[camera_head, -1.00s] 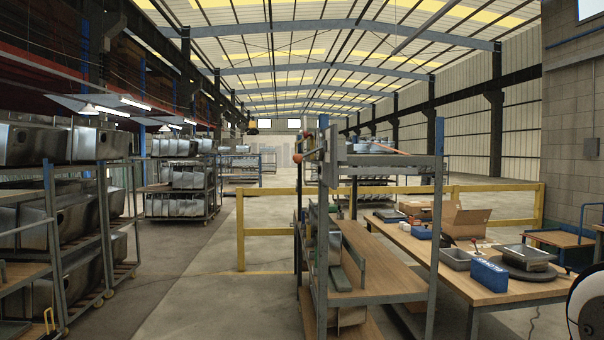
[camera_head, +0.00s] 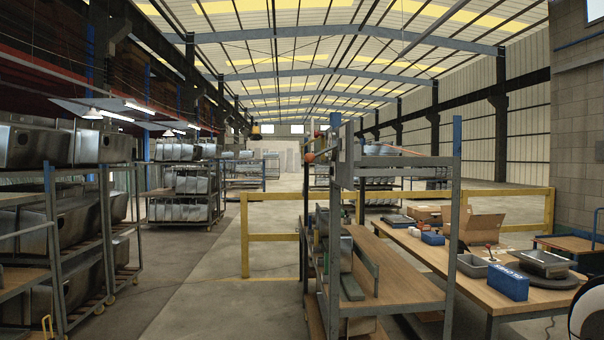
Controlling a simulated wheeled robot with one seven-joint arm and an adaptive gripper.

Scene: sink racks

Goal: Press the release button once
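I cannot make out a release button in the head view. A grey box-like panel (camera_head: 346,155) is mounted near the top of the front post of a metal rack (camera_head: 456,220), and I see it nearly edge-on. A small orange-red knob (camera_head: 310,157) sticks out to the left of that post. I cannot tell whether either is part of the button. My gripper is not in view.
The rack's wooden shelf (camera_head: 395,275) stands ahead, right of centre. Right of it is a workbench (camera_head: 470,290) with a blue box (camera_head: 508,281). A yellow rail (camera_head: 270,240) crosses behind. Sink racks (camera_head: 105,230) line the left; the aisle floor (camera_head: 215,285) is clear.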

